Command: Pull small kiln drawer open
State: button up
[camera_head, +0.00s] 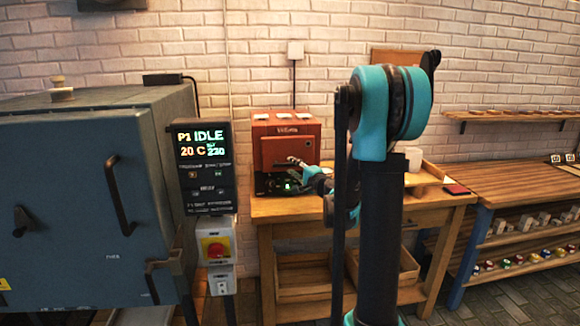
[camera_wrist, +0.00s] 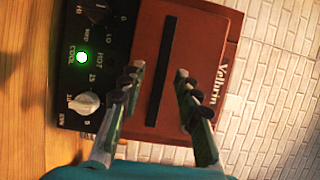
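The small kiln (camera_head: 285,143) is a red-orange box with a black control base, standing on the wooden table against the brick wall. Its front, a red panel (camera_wrist: 190,50) with a long dark slot or handle strip (camera_wrist: 161,70), fills the middle of the wrist view, turned sideways. My gripper (camera_wrist: 160,85) is open, its two fingers on either side of the dark strip. I cannot tell whether they touch the front. In the head view my gripper (camera_head: 298,165) is at the kiln's front, partly hidden by my arm. The drawer looks shut.
The kiln's black control panel (camera_wrist: 92,60) has knobs and a lit green lamp. A large blue-grey kiln (camera_head: 75,200) with a display (camera_head: 203,145) stands at the left. The wooden table (camera_head: 285,208) has some bare top in front. A shelf unit (camera_head: 520,190) stands at the right.

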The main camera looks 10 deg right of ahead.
jog(key=shift+x, duration=1.35)
grip_shut()
jog(key=shift+s, duration=0.1)
